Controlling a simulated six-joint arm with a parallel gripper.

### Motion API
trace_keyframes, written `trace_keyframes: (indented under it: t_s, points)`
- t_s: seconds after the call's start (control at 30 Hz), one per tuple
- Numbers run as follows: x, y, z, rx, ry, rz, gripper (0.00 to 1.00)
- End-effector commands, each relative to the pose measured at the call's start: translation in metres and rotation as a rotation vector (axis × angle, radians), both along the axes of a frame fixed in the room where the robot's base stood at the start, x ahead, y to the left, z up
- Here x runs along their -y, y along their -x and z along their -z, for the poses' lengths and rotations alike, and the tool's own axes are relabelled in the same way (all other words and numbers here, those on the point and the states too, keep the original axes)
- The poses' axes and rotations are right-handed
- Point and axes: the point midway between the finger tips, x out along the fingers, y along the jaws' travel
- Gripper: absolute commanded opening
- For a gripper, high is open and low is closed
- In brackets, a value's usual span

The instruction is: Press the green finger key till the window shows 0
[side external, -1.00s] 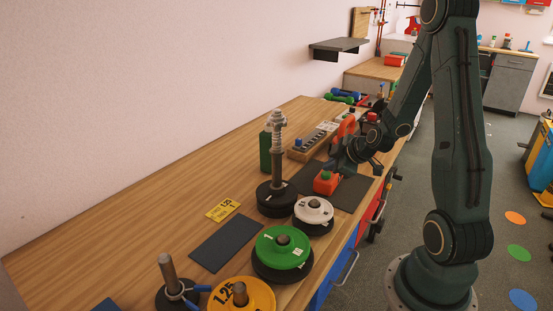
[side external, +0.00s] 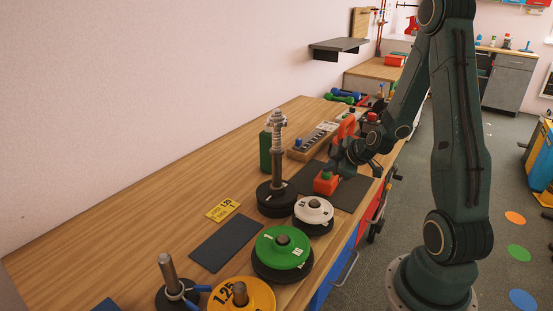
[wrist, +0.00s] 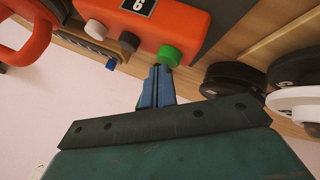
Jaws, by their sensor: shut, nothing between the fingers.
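The orange counter box (side external: 323,187) stands on the dark mat on the bench in the side external view. Its green finger key (side external: 326,174) is on top. In the wrist view the green key (wrist: 170,56) sticks out of the orange box (wrist: 185,22), beside a dark key and a white key. The box's window (wrist: 138,4) is cut by the top edge and shows one digit, a 6 or a 9, that I cannot tell for sure. My gripper (wrist: 158,70) is shut and empty, its blue fingertips right at the green key; I cannot tell whether they touch.
A tall post on a black base (side external: 277,200) stands left of the box, with a white plate (side external: 313,209) and a green plate (side external: 270,245) nearer the camera. An orange kettlebell-like handle (wrist: 25,45) shows in the wrist view.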

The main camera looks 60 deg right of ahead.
Motion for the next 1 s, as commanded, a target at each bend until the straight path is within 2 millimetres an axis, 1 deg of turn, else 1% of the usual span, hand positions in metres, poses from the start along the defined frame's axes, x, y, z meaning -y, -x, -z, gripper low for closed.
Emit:
trace_keyframes:
  t_s: [1.0]
  points:
    - [-0.0002, 0.0004, 0.0087, -0.002, -0.001, -0.001, 0.0]
